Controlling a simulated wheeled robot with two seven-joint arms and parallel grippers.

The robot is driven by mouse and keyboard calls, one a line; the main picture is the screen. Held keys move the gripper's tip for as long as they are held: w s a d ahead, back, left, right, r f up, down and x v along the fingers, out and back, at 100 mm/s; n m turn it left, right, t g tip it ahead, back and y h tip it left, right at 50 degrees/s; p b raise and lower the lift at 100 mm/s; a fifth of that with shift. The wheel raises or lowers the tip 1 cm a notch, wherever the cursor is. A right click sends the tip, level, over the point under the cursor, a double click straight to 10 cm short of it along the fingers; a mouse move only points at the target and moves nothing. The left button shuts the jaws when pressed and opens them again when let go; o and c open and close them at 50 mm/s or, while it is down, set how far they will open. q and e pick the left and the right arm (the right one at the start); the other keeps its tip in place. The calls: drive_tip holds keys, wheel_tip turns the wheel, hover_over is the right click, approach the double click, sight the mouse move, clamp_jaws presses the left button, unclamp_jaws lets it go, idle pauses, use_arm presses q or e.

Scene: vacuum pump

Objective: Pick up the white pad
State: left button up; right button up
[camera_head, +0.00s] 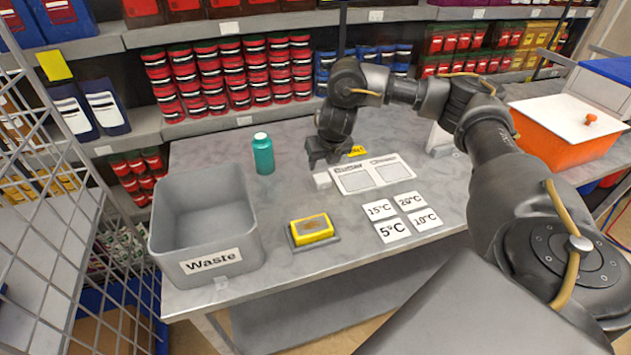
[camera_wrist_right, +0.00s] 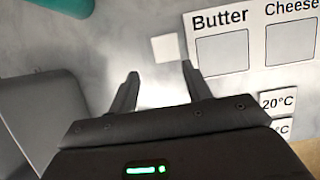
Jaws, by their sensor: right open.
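The white pad (camera_head: 322,180) is a small white square on the grey table, just left of the Butter and Cheese card (camera_head: 372,174). In the right wrist view the white pad (camera_wrist_right: 165,48) lies beyond my fingertips, nearer the right finger, beside the Butter square. My right gripper (camera_head: 326,160) is above the table close behind the pad in the head view. In the wrist view my right gripper (camera_wrist_right: 160,75) is open, with nothing between its fingers. My left gripper is in neither view.
A grey Waste bin (camera_head: 205,215) stands at the left of the table. A teal bottle (camera_head: 263,154) stands behind it. A yellow sponge (camera_head: 311,229) sits on a dark tray at the front. Several temperature cards (camera_head: 393,230) lie to the right. An orange box (camera_head: 565,135) is at the far right.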

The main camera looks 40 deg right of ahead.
sight(322, 178)
drive_tip(key=f+b, duration=0.1)
drive_tip(key=d+f, duration=0.1)
drive_tip(key=f, duration=0.1)
drive_tip(key=shift+f+b, duration=0.2)
drive_tip(key=shift+b, duration=0.15)
drive_tip(key=shift+w+d+f, duration=0.25)
drive_tip(key=shift+w+f, duration=0.35)
drive_tip(key=shift+f, duration=0.25)
drive_tip(key=shift+f+b, duration=0.2)
drive_tip(key=shift+b, duration=0.1)
drive_tip(key=x, duration=0.4)
drive_tip(key=shift+w+d+f+p, duration=0.15)
drive_tip(key=shift+w+f+p, duration=0.1)
drive_tip(key=shift+p, duration=0.1)
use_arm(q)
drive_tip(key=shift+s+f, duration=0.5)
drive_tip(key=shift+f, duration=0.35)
use_arm(e)
drive_tip(key=shift+r, duration=0.1)
drive_tip(key=c, duration=0.6)
